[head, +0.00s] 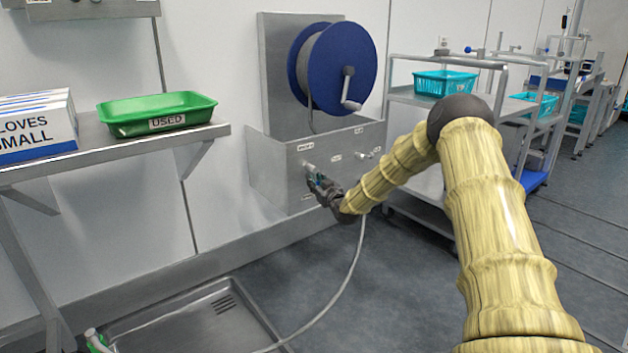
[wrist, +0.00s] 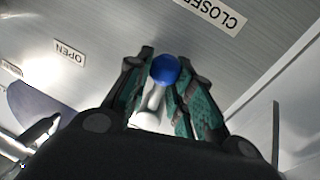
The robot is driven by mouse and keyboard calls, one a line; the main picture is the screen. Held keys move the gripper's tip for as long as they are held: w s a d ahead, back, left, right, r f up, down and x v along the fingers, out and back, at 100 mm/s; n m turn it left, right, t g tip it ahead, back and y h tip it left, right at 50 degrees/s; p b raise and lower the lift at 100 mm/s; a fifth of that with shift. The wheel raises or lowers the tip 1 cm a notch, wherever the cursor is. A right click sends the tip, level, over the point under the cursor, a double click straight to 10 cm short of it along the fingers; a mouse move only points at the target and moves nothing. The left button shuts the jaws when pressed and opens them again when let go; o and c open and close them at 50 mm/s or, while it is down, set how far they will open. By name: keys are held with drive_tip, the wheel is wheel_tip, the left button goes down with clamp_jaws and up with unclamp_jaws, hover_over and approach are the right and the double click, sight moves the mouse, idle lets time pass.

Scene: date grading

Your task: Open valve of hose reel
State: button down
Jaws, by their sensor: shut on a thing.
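The hose reel (head: 335,66) has a blue disc with a grey crank and is mounted on a steel panel on the wall. Below it is a steel box (head: 275,167) with small labels and fittings. My gripper (head: 314,181) is at the left part of the box front. In the wrist view my gripper (wrist: 165,90) is shut on the valve lever (wrist: 165,69), a pale lever with a blue round end, between its two green-padded fingers. An OPEN label (wrist: 69,53) is left of the lever, and a CLOSED label (wrist: 218,14) is at upper right.
A shelf (head: 100,150) at left holds a green tray (head: 157,113) marked USED and a glove box (head: 36,127). A steel floor basin (head: 190,320) lies below, with a pale hose (head: 345,283) running to it. A trolley (head: 405,97) stands at right.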

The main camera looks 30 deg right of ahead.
sight(317, 163)
drive_tip(key=n+p, duration=0.1)
drive_tip(key=d+n+p, duration=0.1)
drive_tip(key=n, duration=0.1)
drive_tip(key=n+t+p, duration=0.1)
drive_tip(key=shift+d+r+n+y, duration=0.25)
drive_tip(key=shift+r+n+y, duration=0.05)
drive_tip(key=shift+n, duration=0.1)
drive_tip(key=n+p, duration=0.1)
drive_tip(key=n, duration=0.2)
drive_tip(key=d+r+n+y+p, duration=0.1)
drive_tip(key=n, duration=0.2)
drive_tip(key=r+n+y+p, duration=0.1)
drive_tip(key=n, duration=0.2)
drive_tip(key=shift+w+d+r+t, duration=0.1)
drive_tip(key=shift+w+d+t, duration=0.05)
drive_tip(key=shift+d+t, duration=0.25)
drive_tip(key=shift+d+r+n+y+p, duration=0.1)
drive_tip(key=shift+r+n+y+p, duration=0.2)
drive_tip(key=shift+n, duration=0.8)
drive_tip(key=shift+d+r+n+y+p, duration=0.1)
drive_tip(key=shift+r+n+y+p, duration=0.15)
drive_tip(key=shift+n, duration=0.85)
drive_tip(key=shift+r, duration=0.1)
drive_tip(key=c, duration=1.3)
unclamp_jaws()
